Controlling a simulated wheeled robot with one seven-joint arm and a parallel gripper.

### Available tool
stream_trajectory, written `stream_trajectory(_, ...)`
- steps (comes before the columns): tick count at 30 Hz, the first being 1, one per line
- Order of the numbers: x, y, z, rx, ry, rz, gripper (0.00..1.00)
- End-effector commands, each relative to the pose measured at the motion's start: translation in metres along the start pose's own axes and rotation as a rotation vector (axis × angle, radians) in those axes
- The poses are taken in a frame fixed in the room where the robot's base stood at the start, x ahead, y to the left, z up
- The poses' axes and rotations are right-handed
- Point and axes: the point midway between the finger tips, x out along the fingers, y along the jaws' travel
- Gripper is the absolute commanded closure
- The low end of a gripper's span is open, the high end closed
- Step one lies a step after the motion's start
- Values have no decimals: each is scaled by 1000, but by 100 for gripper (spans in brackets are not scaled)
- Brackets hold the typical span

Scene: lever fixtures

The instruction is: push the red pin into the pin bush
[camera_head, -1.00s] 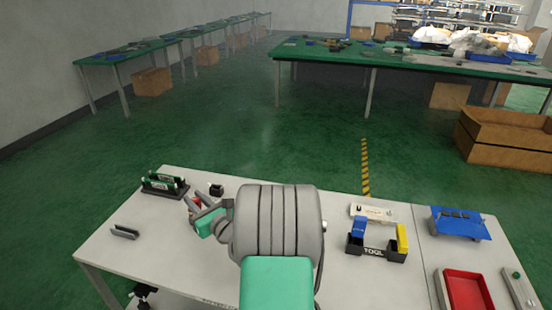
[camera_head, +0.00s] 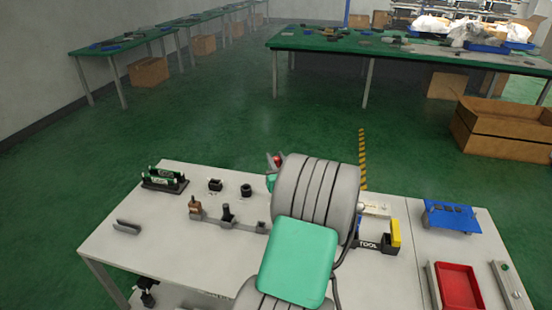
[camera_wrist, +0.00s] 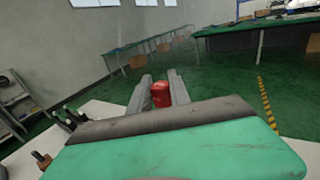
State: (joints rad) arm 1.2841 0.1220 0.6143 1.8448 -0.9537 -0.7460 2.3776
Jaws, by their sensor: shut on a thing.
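The red pin (camera_wrist: 160,95) is clamped between the two grey fingers of my gripper (camera_wrist: 160,82) in the wrist view. Its red end also shows in the head view (camera_head: 277,160), just left of my grey wrist, held above the table. Only the red part of the pin is visible; its lower part is hidden. Two small black round pieces (camera_head: 246,190) (camera_head: 215,185) stand on the white table, below and left of the gripper. I cannot tell which piece is the pin bush.
A grey fixture (camera_head: 240,223) with a brown block and a dark post stands nearer the front. A black rack with green-topped pieces (camera_head: 164,180) is at the left. A black tool holder (camera_head: 372,246), a blue stand (camera_head: 452,217) and a red tray (camera_head: 460,286) lie right.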

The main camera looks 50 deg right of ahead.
Motion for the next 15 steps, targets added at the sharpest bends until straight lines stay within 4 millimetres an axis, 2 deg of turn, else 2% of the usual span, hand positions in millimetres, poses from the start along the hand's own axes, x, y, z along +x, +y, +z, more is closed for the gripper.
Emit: stream_trajectory(15, 0, 0, -53, 2, 0, 0, 100)
